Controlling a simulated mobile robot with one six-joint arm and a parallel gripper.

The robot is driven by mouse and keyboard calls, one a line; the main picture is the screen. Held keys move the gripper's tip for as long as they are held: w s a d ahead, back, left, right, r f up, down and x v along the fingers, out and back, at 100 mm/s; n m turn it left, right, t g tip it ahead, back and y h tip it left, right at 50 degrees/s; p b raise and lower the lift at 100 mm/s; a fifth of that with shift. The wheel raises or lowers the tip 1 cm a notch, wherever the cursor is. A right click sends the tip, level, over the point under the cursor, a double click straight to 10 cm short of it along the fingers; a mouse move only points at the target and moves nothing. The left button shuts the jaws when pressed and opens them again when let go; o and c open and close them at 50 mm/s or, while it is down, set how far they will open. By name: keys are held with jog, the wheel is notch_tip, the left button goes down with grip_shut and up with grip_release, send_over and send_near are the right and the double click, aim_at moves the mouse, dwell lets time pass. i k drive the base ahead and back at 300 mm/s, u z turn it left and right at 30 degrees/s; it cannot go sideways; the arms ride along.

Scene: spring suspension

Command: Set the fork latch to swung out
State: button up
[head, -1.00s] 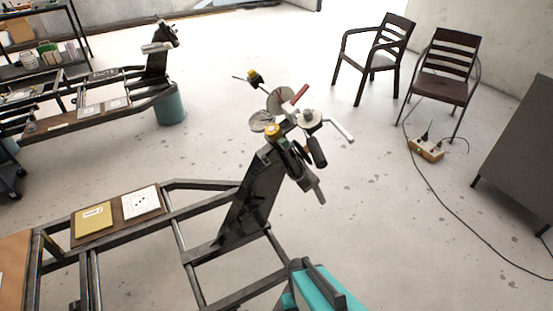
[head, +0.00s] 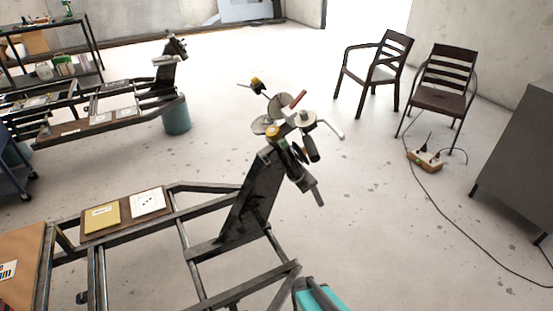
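A mechanical assembly (head: 290,140) sits on top of a dark, leaning post (head: 252,200) near the middle of the head view. It has round discs, a red-tipped lever (head: 298,98), a bent pale handle (head: 330,127), a yellow-capped part (head: 272,132) and dark cylinders hanging below. I cannot tell which of these small parts is the fork latch, or how it is set. A teal and dark part of my own arm (head: 322,297) shows at the bottom edge, well below and apart from the assembly. My gripper's fingers are not visible.
The post rises from a dark metal frame (head: 215,290) with a board holding a yellow card (head: 102,216) and a white card (head: 147,201). A similar frame stands at back left beside a teal bin (head: 176,117). Floor between is clear.

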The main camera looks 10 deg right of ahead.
aim_at(264, 157)
jog(key=z, duration=0.05)
jog(key=k, duration=0.25)
jog(key=u, duration=0.1)
jog(key=i, duration=0.9)
jog(key=z, duration=0.75)
jog(key=k, duration=0.15)
jog(key=z, duration=0.1)
